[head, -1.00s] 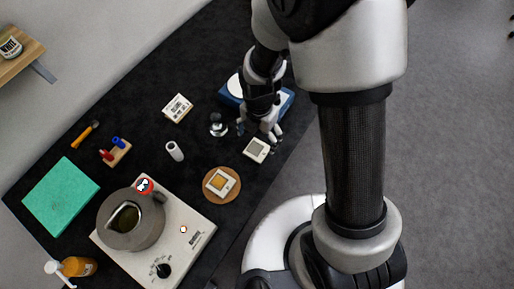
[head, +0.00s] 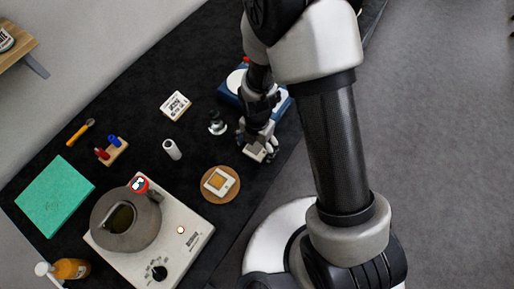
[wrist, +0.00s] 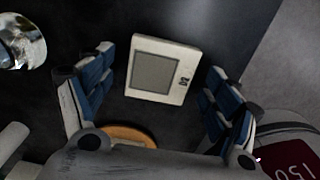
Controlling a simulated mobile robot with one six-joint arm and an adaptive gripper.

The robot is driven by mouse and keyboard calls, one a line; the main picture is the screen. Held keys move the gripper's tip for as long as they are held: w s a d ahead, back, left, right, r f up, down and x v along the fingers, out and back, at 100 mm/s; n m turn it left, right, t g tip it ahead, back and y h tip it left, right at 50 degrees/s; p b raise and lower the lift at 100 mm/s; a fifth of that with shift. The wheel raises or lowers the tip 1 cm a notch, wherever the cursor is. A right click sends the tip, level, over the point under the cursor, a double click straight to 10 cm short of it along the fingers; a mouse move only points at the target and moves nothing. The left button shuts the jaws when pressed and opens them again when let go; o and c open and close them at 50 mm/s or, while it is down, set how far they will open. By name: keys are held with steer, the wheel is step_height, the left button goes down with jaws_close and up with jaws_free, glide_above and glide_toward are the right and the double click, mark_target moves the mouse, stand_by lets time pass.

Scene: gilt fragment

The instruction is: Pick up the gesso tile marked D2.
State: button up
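The D2 tile is a white square with a grey inset panel and a small dark mark that reads D2. In the wrist view the tile (wrist: 185,90) lies on the black mat between the blue-padded fingers of my gripper (wrist: 160,68). The fingers are spread, with a gap on each side of the tile, and do not appear to touch it. In the head view my gripper (head: 258,146) is low over the tile (head: 254,155), which it partly hides, near the mat's right edge.
Another tile (head: 217,180) lies on a round wooden disc (head: 233,192) close by. A blue scale (head: 283,103) stands behind my gripper.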

steer(key=c, duration=1.2)
